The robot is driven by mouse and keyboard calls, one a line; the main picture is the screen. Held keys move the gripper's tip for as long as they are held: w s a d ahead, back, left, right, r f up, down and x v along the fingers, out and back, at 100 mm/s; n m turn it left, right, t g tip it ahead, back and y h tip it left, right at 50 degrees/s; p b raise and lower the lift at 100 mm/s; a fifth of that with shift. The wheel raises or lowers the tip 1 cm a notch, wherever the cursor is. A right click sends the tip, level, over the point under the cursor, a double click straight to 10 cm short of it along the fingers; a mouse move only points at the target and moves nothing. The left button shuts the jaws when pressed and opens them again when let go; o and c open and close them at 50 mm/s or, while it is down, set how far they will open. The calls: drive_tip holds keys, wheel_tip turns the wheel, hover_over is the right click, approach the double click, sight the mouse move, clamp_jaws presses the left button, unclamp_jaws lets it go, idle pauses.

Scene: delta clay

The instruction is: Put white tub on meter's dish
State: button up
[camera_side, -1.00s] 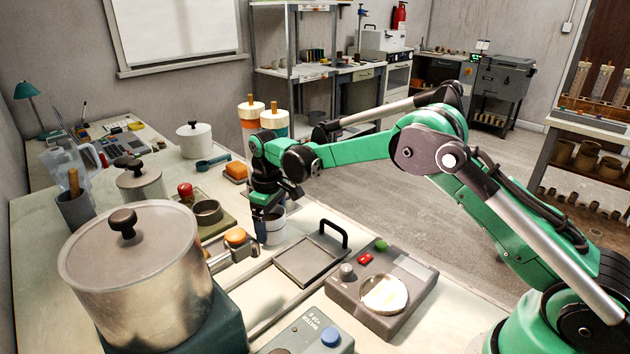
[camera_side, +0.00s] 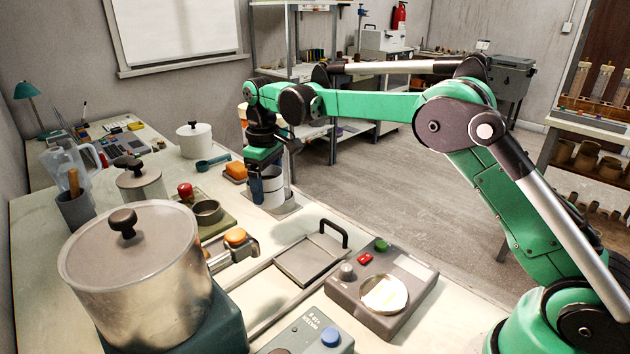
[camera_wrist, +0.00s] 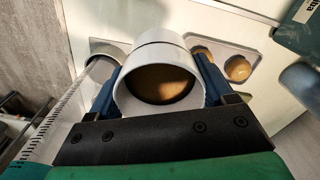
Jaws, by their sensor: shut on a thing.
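The white tub (camera_side: 270,190) is held upright between the fingers of my gripper (camera_side: 266,178), on the far side of the bench. In the wrist view, the tub (camera_wrist: 158,50) is between two blue fingers (camera_wrist: 158,82), and brown contents show inside it. Whether the tub is clear of the surface behind it is hard to tell. The meter (camera_side: 350,300) is a grey box at the front right with a red button and a green knob. Its round pale dish (camera_side: 385,294) is empty and lies well to the front right of my gripper.
A flat grey tray (camera_side: 308,260) with a black handle (camera_side: 332,232) lies between my gripper and the meter. A large lidded steel pot (camera_side: 130,265) stands at the front left.

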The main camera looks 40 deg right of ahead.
drive_tip(key=s+d+r+m, duration=0.1)
drive_tip(key=s+r+m, duration=0.1)
drive_tip(key=s+r, duration=0.3)
drive_tip(key=s+r+m, duration=0.2)
drive_tip(key=s+r, duration=0.1)
drive_tip(key=s, duration=0.4)
drive_tip(key=w+f, duration=0.2)
drive_tip(key=w, duration=0.2)
drive_tip(key=w+f, duration=0.3)
drive_tip(key=w+a+f, duration=0.1)
drive_tip(key=w+f, duration=0.2)
drive_tip(key=w, duration=0.1)
drive_tip(key=shift+w, duration=0.3)
wheel_tip(320, 180, down, 9)
drive_tip(key=shift+w+r, duration=0.15)
drive_tip(key=shift+r, duration=0.05)
drive_tip(key=shift+f, duration=0.15)
